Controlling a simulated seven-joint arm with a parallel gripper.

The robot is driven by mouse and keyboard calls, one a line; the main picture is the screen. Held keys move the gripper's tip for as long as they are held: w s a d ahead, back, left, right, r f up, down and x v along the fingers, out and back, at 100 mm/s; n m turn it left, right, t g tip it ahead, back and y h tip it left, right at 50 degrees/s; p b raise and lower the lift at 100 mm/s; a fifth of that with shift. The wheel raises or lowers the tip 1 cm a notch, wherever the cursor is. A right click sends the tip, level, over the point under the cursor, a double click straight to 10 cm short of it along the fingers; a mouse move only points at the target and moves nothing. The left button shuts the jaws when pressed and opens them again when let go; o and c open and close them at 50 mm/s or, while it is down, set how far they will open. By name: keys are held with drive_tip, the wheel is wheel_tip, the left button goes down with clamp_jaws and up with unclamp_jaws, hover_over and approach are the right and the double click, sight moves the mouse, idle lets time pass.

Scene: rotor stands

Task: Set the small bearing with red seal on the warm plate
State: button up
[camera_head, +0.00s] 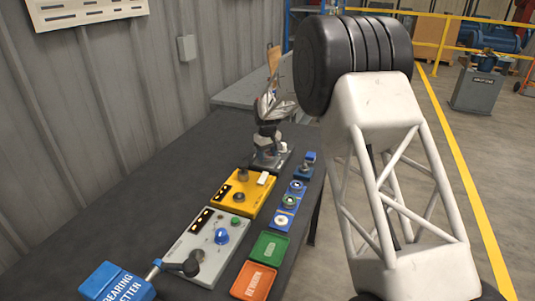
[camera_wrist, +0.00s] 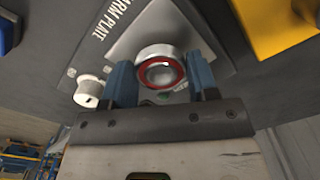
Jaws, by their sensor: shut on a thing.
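The small bearing with red seal (camera_wrist: 161,72) sits between the two blue fingers of my gripper (camera_wrist: 162,82) in the wrist view. My gripper is shut on it. The warm plate (camera_wrist: 130,42), a grey unit with its name printed on it, lies right behind the bearing; a white knob is beside the left finger. I cannot tell whether the bearing touches the plate. In the head view the warm plate (camera_head: 267,162) is at the far end of the dark table, with my gripper (camera_head: 268,130) just over it. The bearing cannot be made out there.
A yellow unit (camera_head: 257,197) and a grey unit (camera_head: 190,248) stand nearer on the table. Blue stands (camera_head: 288,203) holding round parts line the right edge. A green tray (camera_head: 268,247), an orange tray (camera_head: 253,281) and a blue box (camera_head: 115,283) are in front. The wall is left.

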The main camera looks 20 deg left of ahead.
drive_tip(key=shift+f, duration=0.5)
idle(1.0)
drive_tip(key=o, duration=1.4)
drive_tip(key=shift+r, duration=0.2)
drive_tip(key=shift+r, duration=3.8)
